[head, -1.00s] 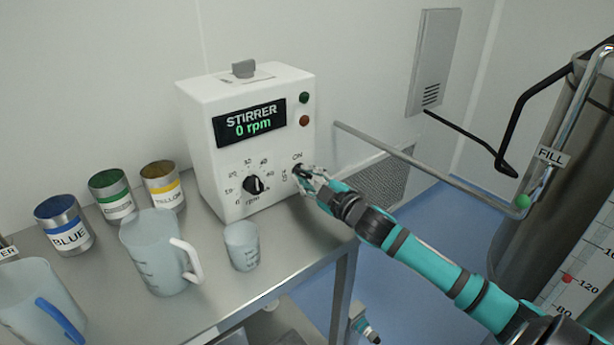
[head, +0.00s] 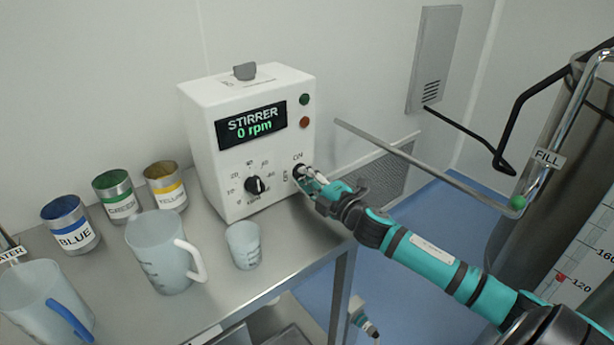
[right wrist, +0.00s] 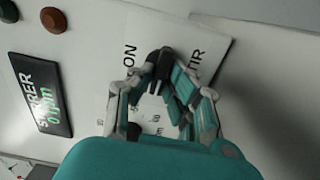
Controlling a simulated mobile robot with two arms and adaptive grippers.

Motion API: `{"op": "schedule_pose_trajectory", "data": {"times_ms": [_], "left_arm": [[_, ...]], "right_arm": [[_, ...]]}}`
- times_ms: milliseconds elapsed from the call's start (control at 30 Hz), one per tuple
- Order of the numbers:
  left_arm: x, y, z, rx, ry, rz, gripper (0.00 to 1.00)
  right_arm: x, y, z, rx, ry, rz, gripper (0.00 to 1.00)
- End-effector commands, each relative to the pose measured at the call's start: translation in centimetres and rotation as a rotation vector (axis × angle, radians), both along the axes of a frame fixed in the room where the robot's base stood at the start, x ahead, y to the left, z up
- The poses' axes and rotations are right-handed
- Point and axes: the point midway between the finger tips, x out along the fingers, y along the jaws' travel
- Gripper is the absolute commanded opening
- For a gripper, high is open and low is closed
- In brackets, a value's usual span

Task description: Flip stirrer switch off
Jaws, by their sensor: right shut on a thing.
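The white stirrer box (head: 200,130) stands on the metal table, and its display (head: 251,126) reads "STIRRER 0 rpm". A black speed knob (head: 255,185) is on its front. The stirrer switch (right wrist: 158,62) is a small black handle at the lower right of that front, under an "ON" label. My right gripper (head: 311,178) is at the switch, with its fingers closed around the handle in the right wrist view (right wrist: 172,90). The fingers partly hide the switch and its lower label, so I cannot read its exact position. My left gripper is not in view.
Blue, green and yellow paint cans (head: 115,194) stand at the table's back left. A large jug (head: 158,255), a small cup (head: 243,247) and a blue-handled jug (head: 40,305) stand in front. A metal pipe (head: 430,168) passes above my right arm to a tank.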

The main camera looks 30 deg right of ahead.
Motion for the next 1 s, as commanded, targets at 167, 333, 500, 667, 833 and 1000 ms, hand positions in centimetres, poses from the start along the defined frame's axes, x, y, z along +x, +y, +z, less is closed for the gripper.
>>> {"op": "schedule_pose_trajectory", "data": {"times_ms": [167, 333, 500, 667, 833, 1000], "left_arm": [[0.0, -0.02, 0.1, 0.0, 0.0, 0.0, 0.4], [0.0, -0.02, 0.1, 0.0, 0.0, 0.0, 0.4], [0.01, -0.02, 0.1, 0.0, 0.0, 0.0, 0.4], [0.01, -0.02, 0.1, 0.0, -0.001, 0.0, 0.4], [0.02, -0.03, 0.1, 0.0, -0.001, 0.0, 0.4], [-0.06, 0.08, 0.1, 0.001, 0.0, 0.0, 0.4]], "right_arm": [[-0.02, 0.05, -0.12, -0.035, -0.001, 0.001, 0.0], [-0.02, 0.05, -0.15, -0.045, -0.002, 0.001, 0.0], [-0.02, 0.04, -0.16, -0.046, -0.002, 0.001, 0.0], [-0.02, 0.04, -0.17, -0.045, -0.002, 0.001, 0.23], [-0.01, 0.02, -0.12, -0.043, -0.001, 0.0, 0.36], [-0.02, 0.01, -0.08, -0.042, -0.002, 0.0, 0.36]]}}
